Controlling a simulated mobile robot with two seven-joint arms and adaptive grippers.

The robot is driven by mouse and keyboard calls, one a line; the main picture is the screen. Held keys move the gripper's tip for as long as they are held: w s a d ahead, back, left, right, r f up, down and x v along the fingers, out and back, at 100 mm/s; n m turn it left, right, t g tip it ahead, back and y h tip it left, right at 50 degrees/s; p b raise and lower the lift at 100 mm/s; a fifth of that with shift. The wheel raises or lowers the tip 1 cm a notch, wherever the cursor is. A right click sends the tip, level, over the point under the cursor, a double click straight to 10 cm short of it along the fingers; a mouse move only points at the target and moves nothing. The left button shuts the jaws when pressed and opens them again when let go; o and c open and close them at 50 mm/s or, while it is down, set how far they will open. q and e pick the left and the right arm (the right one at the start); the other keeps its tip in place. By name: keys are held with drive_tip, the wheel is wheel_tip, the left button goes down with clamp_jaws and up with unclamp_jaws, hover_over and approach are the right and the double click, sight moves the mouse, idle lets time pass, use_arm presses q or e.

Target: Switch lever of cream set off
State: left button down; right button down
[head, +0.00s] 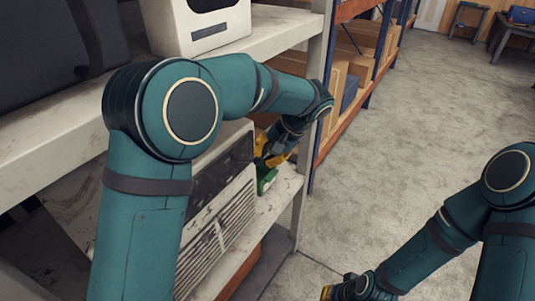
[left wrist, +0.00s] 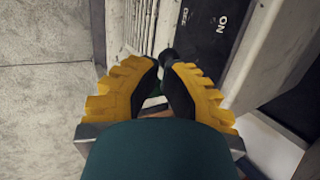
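The cream set (head: 217,222) stands on the lower shelf, with a louvred grille and a dark, worn panel. My left gripper (head: 268,157) is at its right end, partly hidden by my own arm. In the left wrist view, the yellow fingers with black pads (left wrist: 164,70) converge to a narrow gap. A small dark round knob (left wrist: 168,55) shows at the tips, perhaps the lever's end; I cannot tell whether it is gripped. My right gripper (head: 326,292) is cut off at the bottom edge.
A green object (head: 267,180) lies below my left gripper by the set. A white appliance (head: 205,25) stands on the upper shelf (head: 285,30), above my left arm. A shelf post (head: 312,150) stands close to the right. The concrete floor (head: 400,150) is clear.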

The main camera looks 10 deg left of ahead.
use_arm(q)
drive_tip(key=shift+d+f, duration=0.1)
use_arm(e)
drive_tip(key=shift+f, duration=0.1)
use_arm(q)
drive_tip(key=shift+d+f+y, duration=0.1)
drive_tip(key=shift+f+y, duration=0.1)
drive_tip(key=shift+y, duration=0.1)
use_arm(e)
drive_tip(key=shift+f, duration=0.2)
